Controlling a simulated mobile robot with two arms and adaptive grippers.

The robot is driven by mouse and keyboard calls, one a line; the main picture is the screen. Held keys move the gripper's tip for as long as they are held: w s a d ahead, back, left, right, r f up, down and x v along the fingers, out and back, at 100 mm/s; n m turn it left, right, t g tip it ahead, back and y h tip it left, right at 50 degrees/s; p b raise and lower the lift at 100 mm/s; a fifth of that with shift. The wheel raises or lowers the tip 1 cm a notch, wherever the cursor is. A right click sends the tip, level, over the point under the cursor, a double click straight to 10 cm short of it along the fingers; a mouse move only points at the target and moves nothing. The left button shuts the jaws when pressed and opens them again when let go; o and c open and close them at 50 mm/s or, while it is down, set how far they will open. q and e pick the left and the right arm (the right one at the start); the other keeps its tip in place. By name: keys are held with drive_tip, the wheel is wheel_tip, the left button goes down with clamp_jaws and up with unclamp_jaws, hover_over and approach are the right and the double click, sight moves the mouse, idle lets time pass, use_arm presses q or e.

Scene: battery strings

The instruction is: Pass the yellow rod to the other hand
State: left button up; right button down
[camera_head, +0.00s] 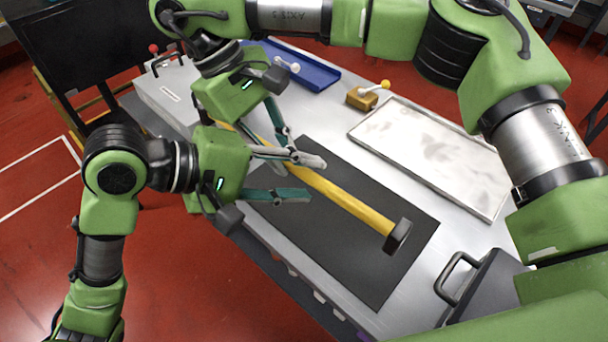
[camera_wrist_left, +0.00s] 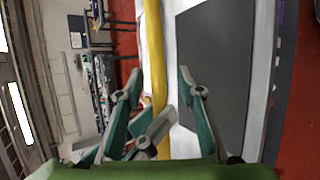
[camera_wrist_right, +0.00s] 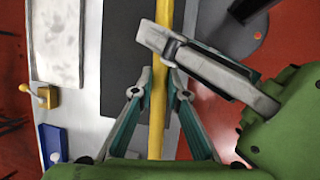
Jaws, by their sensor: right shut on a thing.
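The yellow rod (camera_head: 345,200) has a dark block-like end (camera_head: 398,236) and extends diagonally above the black mat (camera_head: 375,275). My right gripper (camera_head: 284,148) is shut on the rod; the right wrist view shows its fingertips (camera_wrist_right: 161,82) on both sides of the shaft. My left gripper (camera_head: 314,178) is open, farther along the rod towards the dark end. In the left wrist view the rod (camera_wrist_left: 154,45) runs between its spread fingers (camera_wrist_left: 161,77). One left finger crosses over the rod in the right wrist view. Whether it touches the rod, I cannot tell.
The grey table (camera_head: 345,148) holds a metal plate (camera_head: 430,150), a blue tray (camera_head: 318,80), and a brown block (camera_head: 362,99) with a yellow-knobbed lever. A dark handled case (camera_head: 485,285) stands at the near right. The two grippers are close together.

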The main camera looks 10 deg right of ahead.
use_arm(q)
drive_tip(key=shift+d+f, duration=0.25)
drive_tip(key=shift+d, duration=0.2)
clamp_jaws()
use_arm(e)
drive_tip(key=c, duration=1.9)
unclamp_jaws()
